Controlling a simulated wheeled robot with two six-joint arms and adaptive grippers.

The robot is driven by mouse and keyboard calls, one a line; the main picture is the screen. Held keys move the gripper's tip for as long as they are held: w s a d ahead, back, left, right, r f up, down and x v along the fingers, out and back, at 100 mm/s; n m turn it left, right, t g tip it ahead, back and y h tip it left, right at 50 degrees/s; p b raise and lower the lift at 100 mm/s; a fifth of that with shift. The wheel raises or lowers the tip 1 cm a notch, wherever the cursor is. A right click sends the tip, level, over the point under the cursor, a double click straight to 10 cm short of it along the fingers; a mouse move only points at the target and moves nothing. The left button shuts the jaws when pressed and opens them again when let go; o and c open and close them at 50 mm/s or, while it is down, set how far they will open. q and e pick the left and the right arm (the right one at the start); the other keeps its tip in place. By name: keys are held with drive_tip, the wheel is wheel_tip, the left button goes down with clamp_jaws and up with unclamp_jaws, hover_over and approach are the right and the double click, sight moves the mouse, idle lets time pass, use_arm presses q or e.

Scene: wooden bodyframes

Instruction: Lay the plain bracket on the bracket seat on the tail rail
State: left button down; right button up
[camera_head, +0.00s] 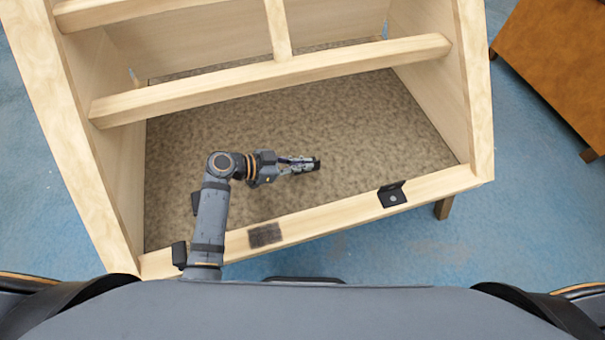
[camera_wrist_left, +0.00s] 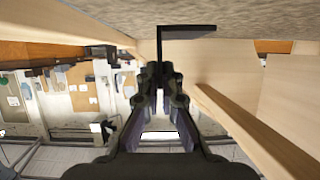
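My left gripper (camera_head: 303,164) is over the frame's brown interior, with its fingers pointing right. In the left wrist view its fingertips (camera_wrist_left: 161,72) close on a black L-shaped plain bracket (camera_wrist_left: 187,27). In the head view only a small dark piece of this bracket (camera_head: 317,163) shows at the fingertips. The bracket seat appears as a dark brown patch (camera_head: 265,235) on the tail rail (camera_head: 330,217), below and left of the gripper; nothing lies on it. My right gripper is out of view.
Another black bracket (camera_head: 392,195), with a light dot on it, sits on the tail rail's right part. A wooden crossbar (camera_head: 270,80) spans the frame beyond the gripper. Side panels enclose the interior. A brown wooden cabinet (camera_head: 560,55) stands at the upper right.

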use_arm(q)
drive_tip(key=f+b, duration=0.1)
drive_tip(key=f, duration=0.1)
drive_tip(key=w+f+b, duration=0.1)
drive_tip(key=f+b, duration=0.1)
drive_tip(key=shift+s+r, duration=0.1)
drive_tip(key=c, duration=2)
unclamp_jaws()
drive_tip(key=shift+f, duration=0.2)
drive_tip(key=o, duration=0.5)
